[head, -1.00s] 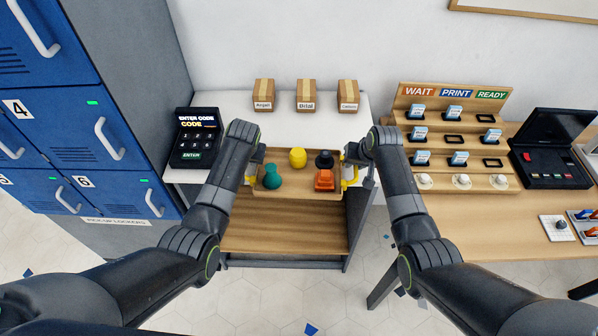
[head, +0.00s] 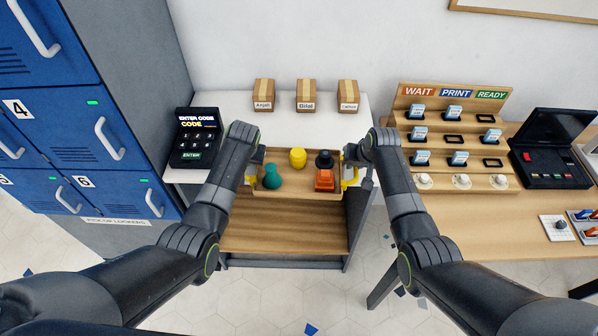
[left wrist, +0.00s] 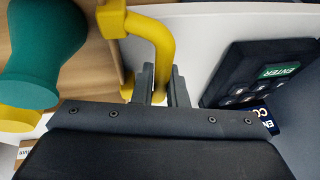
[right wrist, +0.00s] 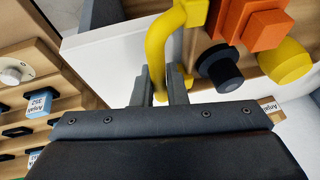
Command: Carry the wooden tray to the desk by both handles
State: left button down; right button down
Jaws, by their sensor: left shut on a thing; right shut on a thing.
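The wooden tray (head: 296,195) is in the middle of the head view, over the front part of the white desk top (head: 235,105). It looks about level; I cannot tell if it touches the desk. It carries a teal piece (head: 272,178), a yellow piece (head: 298,157), an orange block (head: 324,181) and a black knobbed piece (head: 324,159). My left gripper (left wrist: 160,85) is shut on the left yellow handle (left wrist: 150,35). My right gripper (right wrist: 162,85) is shut on the right yellow handle (right wrist: 160,40). The fingers partly hide both handles.
Three labelled boxes (head: 306,96) stand at the desk's back. A black keypad (head: 196,138) stands at its left, close to my left arm. Blue lockers (head: 95,120) are left. A wooden rack (head: 455,165) stands right, near my right arm. A brown lower shelf (head: 285,235) lies below the tray.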

pick_arm(q)
jog(key=shift+w+r, duration=0.1)
jog(key=shift+r, duration=0.1)
pick_arm(e)
jog(key=shift+w+r, duration=0.1)
jog(key=shift+r, duration=0.1)
